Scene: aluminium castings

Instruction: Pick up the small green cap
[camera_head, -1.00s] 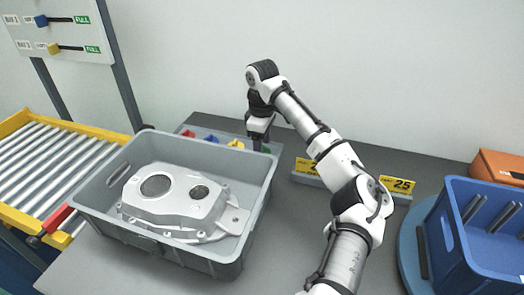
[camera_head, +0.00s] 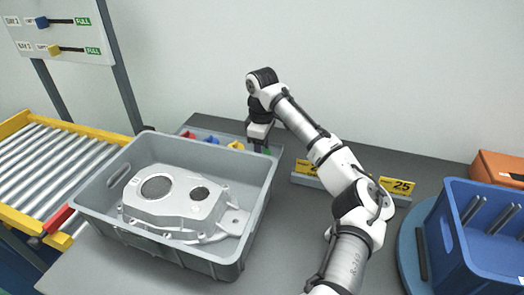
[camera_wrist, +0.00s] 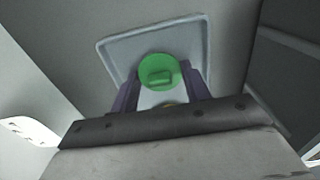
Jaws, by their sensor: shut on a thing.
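The small green cap (camera_wrist: 157,72) is round with a raised tab on top. It sits between the two fingers of my gripper (camera_wrist: 160,92) in the wrist view, and the gripper is shut on it. Below it in that view lies the pale tray (camera_wrist: 118,50). In the head view my gripper (camera_head: 260,146) is behind the grey crate's far right corner, and only a bit of the green cap (camera_head: 266,151) shows beside it. I cannot tell exactly how far the cap is above the tray.
The grey crate (camera_head: 160,250) holds a silver casting (camera_head: 180,205). Red (camera_head: 188,135), blue (camera_head: 212,140) and yellow (camera_head: 236,146) caps sit in the tray behind it. Yellow number signs (camera_head: 398,186) stand right of my gripper. A blue bin (camera_head: 490,250) is at far right.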

